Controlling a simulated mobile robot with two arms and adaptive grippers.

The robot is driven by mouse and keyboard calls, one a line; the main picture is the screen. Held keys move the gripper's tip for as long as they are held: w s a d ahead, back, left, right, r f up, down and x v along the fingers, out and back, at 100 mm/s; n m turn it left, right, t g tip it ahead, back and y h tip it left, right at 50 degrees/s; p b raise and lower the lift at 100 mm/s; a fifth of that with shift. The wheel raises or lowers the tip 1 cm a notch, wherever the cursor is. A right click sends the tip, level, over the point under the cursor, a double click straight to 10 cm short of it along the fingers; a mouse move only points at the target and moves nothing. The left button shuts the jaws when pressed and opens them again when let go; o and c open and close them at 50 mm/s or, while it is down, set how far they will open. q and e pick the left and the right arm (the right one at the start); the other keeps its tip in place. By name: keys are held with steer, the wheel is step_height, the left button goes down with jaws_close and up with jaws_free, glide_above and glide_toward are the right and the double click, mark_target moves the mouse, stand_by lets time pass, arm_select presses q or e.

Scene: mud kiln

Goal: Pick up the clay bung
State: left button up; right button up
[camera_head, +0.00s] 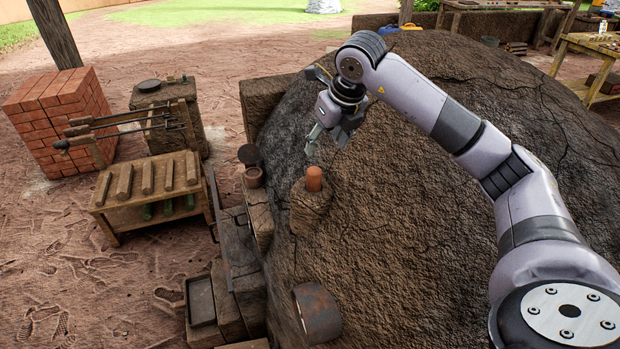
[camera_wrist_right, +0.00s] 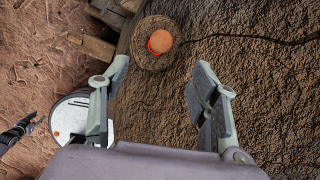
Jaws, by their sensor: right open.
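The clay bung (camera_head: 314,179) is a small orange-brown cylinder with a rounded top. It stands upright in the mud stub (camera_head: 309,207) on the side of the kiln dome. In the right wrist view the bung (camera_wrist_right: 160,42) shows from above, with a bright orange glow along its lower edge, inside the round stub. My right gripper (camera_head: 324,143) is open and empty, above and slightly beyond the bung in the head view. In the right wrist view the bung lies past the open fingertips (camera_wrist_right: 161,70), in line with the gap between them.
The big cracked mud dome (camera_head: 430,210) fills the middle and right. A metal pipe end (camera_head: 317,313) sticks out low in front. A small pot (camera_head: 253,177) stands left of the stub. A wooden rack (camera_head: 150,190) and red bricks (camera_head: 58,115) stand at the left, with open dirt around them.

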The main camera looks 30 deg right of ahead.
steer(key=p, duration=0.1)
glide_above(316, 171)
steer(key=s, duration=0.2)
step_height(316, 171, down, 5)
steer(key=x, duration=0.3)
steer(key=shift+s+a+p, duration=0.1)
steer(key=shift+a+p, duration=0.15)
steer(key=shift+p, duration=0.15)
steer(key=shift+f, duration=0.45)
steer(key=shift+d+f+p, duration=0.1)
steer(key=shift+f+p, duration=0.2)
steer(key=shift+p, duration=0.05)
steer(key=p+x, duration=0.1)
steer(key=x, duration=0.3)
steer(key=shift+d+r, duration=0.1)
steer(key=shift+f, duration=0.4)
arm_select(q)
steer(key=shift+s+r, duration=0.35)
steer(key=shift+r, duration=0.35)
steer(key=shift+s+r, duration=0.3)
steer(key=shift+r, duration=0.35)
steer(key=shift+s+r, duration=0.35)
steer(key=shift+r, duration=0.35)
arm_select(e)
jaws_close()
